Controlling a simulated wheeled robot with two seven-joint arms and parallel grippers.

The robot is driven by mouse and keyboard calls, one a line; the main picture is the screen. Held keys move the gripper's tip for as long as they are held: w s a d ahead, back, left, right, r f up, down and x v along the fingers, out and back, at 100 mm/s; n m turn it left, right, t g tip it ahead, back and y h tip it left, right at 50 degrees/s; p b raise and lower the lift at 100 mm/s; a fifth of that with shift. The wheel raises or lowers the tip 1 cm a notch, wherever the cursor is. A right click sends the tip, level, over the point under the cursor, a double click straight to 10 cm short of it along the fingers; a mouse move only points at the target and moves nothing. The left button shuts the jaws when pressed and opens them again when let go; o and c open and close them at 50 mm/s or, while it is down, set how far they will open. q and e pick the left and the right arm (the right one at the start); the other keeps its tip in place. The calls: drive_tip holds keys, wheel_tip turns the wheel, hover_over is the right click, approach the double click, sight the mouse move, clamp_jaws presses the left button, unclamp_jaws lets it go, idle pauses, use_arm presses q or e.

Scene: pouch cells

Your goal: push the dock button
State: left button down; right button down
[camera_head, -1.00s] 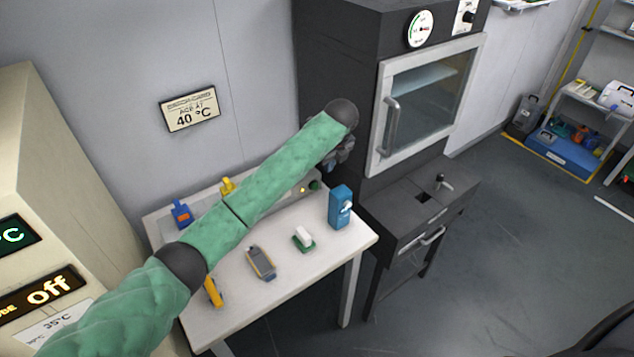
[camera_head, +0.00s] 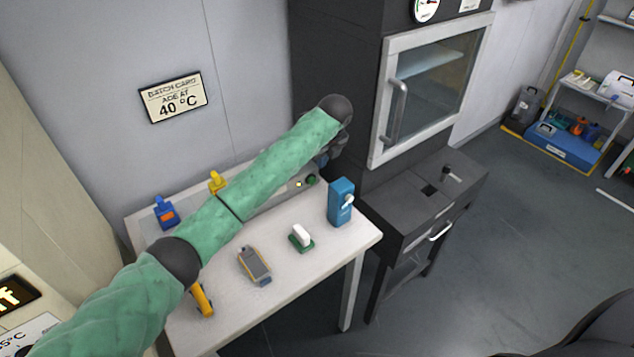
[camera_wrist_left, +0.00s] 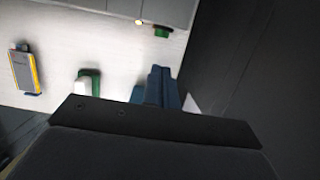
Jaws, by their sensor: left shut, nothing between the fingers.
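The dock (camera_head: 270,196) is a long grey unit along the back of the white table, partly hidden behind my left arm. A round green button (camera_head: 311,180) sits near its right end, beside a small lit yellow lamp (camera_head: 299,184). In the left wrist view the green button (camera_wrist_left: 161,32) and the lamp (camera_wrist_left: 138,21) show at the top. My left gripper (camera_head: 323,160) is mostly hidden behind my wrist, above and close to the button's end of the dock. It is shut and empty; I cannot tell whether it touches anything. My right gripper is out of view.
On the white table (camera_head: 225,315) stand a blue dispenser-like object (camera_head: 341,203), a green-based white item (camera_head: 301,238), a grey-yellow device (camera_head: 255,266) and a yellow tool (camera_head: 202,299). A dark oven cabinet (camera_head: 340,60) rises right of the gripper.

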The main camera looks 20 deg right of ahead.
sight(312, 180)
use_arm(q)
drive_tip(key=shift+w+f, duration=0.1)
